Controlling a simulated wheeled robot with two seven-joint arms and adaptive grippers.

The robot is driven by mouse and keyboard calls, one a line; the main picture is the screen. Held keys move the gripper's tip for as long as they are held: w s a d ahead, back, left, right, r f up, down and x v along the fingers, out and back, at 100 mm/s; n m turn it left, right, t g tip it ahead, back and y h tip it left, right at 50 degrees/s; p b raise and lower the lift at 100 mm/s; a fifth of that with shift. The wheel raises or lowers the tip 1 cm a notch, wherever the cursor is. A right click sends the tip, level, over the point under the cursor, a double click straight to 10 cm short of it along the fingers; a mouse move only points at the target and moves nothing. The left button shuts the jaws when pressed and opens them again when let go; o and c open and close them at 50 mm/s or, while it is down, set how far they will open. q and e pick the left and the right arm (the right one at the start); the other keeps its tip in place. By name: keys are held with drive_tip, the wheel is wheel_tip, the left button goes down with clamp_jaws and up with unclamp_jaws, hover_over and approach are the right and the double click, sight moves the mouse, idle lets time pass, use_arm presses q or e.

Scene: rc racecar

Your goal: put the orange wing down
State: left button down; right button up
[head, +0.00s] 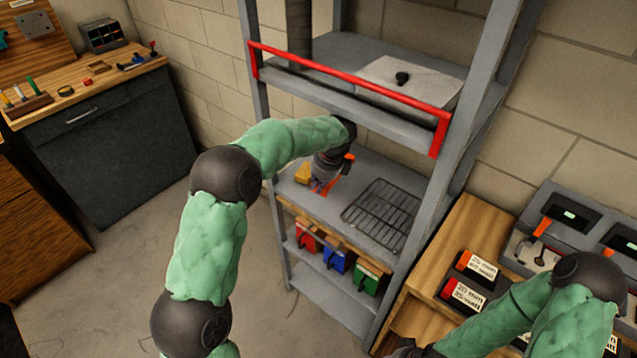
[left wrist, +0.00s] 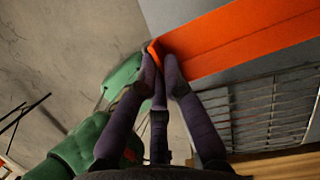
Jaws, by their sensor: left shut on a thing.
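The orange wing (left wrist: 240,40) is a long flat strip in the left wrist view, stretching from my fingertips to the upper right. My left gripper (left wrist: 160,62) is shut on its near end. In the head view, my left gripper (head: 325,182) is inside the shelf unit, at the middle grey shelf (head: 362,172). Only small orange parts of the wing (head: 333,187) show there around the gripper. I cannot tell whether the wing touches the shelf.
A wire rack (head: 383,212) lies on the same shelf, right of the gripper; it also shows in the left wrist view (left wrist: 265,110). A yellow item (head: 302,173) is left of the gripper. Red, blue and green bins (head: 338,259) sit below. A red bar (head: 345,78) crosses the upper shelf's front.

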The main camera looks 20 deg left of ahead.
use_arm(q)
drive_tip(key=shift+w+a+r+m, duration=0.15)
drive_tip(key=shift+w+r+m, duration=0.25)
drive_tip(key=shift+m, duration=0.3)
drive_tip(key=b, duration=0.8)
hover_over(316, 206)
drive_tip(key=d, duration=0.1)
drive_tip(key=f, duration=0.7)
drive_tip(key=shift+s, duration=0.2)
drive_tip(key=shift+f, duration=0.55)
drive_tip(key=c, duration=1.3)
unclamp_jaws()
